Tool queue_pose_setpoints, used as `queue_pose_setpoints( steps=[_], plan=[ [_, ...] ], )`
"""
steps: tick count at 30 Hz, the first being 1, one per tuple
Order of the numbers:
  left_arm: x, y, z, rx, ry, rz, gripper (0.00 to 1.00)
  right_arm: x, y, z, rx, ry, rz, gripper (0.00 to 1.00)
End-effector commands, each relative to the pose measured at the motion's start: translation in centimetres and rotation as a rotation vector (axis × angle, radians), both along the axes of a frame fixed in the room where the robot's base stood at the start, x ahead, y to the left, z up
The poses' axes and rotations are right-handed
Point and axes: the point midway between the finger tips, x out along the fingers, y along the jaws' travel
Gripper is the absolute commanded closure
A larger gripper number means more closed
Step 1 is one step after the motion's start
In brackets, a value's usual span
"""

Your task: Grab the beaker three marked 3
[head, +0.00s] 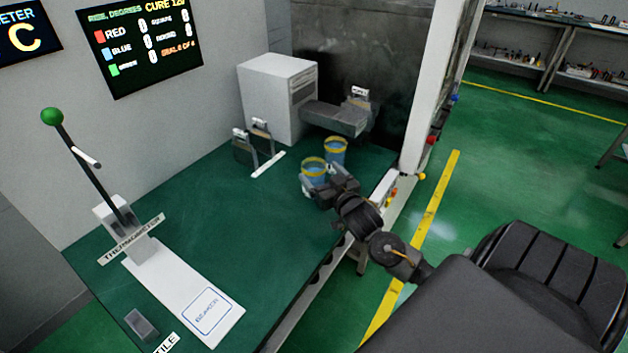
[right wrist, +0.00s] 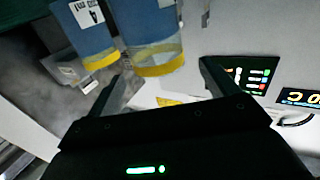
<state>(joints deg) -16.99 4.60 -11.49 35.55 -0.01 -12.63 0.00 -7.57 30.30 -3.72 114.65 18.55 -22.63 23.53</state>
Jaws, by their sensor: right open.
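Two blue beakers with yellow rims stand close together on the green table. The nearer beaker (head: 314,176) is right at my right gripper (head: 322,188), and the farther beaker (head: 336,154) stands just behind it. In the right wrist view, one beaker (right wrist: 155,32) lies ahead of and roughly between the open fingers of my right gripper (right wrist: 163,82). Its marking is mostly cut off, so I cannot read it. The other beaker (right wrist: 85,35), to its left, has a white label that looks like a 4. I cannot tell whether the fingers touch the nearer beaker. My left gripper is out of view.
A white box-shaped machine (head: 276,92) with a grey tray (head: 336,118) stands behind the beakers. Levers with a white strip (head: 268,164) stand to the left. The thermometer stand (head: 118,222) and a white beaker plate (head: 185,298) are at the lower left. The table's middle is clear.

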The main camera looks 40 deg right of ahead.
Motion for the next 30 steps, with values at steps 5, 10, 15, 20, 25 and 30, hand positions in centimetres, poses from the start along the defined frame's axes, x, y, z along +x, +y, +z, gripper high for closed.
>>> queue_pose_setpoints(
  steps=[5,10,15,20,25,30],
  plan=[
    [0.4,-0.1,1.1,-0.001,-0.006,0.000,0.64,2.0,-0.6,0.2,-0.002,-0.001,-0.001,0.14],
    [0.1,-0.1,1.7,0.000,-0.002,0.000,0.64,4.2,-1.1,-0.1,-0.001,-0.001,-0.001,0.14],
    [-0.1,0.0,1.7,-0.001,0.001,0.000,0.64,5.0,-1.2,-0.3,-0.001,0.001,-0.001,0.14],
    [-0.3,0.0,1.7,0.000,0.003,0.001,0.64,5.0,-1.2,-0.4,-0.001,0.001,-0.001,0.14],
    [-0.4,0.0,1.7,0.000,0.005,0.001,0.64,4.9,-1.2,-0.4,-0.001,0.001,-0.001,0.35],
    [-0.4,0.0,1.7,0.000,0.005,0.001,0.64,4.9,-1.2,-0.4,-0.001,0.001,-0.001,0.57]
  ],
)
